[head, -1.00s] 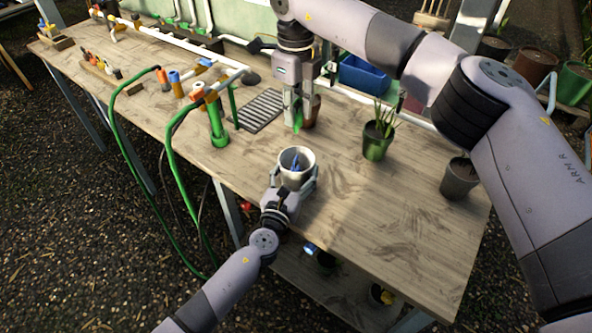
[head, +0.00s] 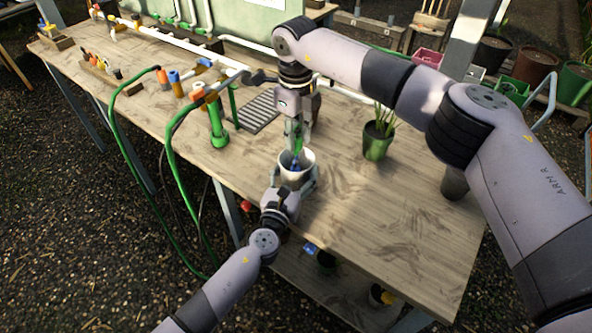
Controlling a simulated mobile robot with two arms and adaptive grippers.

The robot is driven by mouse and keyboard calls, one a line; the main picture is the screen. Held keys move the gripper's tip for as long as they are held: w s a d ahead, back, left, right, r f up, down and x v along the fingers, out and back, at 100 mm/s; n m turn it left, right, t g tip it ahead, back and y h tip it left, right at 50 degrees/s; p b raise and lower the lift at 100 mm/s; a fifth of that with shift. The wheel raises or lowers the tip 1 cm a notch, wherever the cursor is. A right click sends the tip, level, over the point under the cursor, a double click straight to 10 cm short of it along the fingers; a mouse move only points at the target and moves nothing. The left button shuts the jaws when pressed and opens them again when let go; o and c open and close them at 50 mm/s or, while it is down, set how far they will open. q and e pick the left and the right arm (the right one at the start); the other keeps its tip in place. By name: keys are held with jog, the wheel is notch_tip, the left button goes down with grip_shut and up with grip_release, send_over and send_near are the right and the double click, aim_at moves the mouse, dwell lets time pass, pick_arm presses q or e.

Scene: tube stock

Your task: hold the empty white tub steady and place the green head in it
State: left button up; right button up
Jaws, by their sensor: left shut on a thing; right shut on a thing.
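The white tub (head: 309,161) stands near the front edge of the wooden bench. It is not empty: something blue (head: 294,166) shows inside it. My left gripper (head: 297,184) is shut on the tub from the front, a finger at each side. My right gripper (head: 297,143) points down over the tub's far rim and is shut on the green head (head: 295,132). The green head is partly hidden between the fingers. Its lower end is at or just above the tub's mouth; I cannot tell whether it is inside.
A green pot with a plant (head: 376,146) stands to the right on the bench (head: 340,225). A dark grey pot (head: 454,182) is partly behind my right arm. A slatted grille (head: 262,110) and a green post (head: 217,130) are at left.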

jog(key=shift+f, duration=0.95)
jog(key=o, duration=0.9)
jog(key=shift+r, duration=0.1)
notch_tip(320, 180, up, 12)
pick_arm(q)
jog(key=o, duration=1.2)
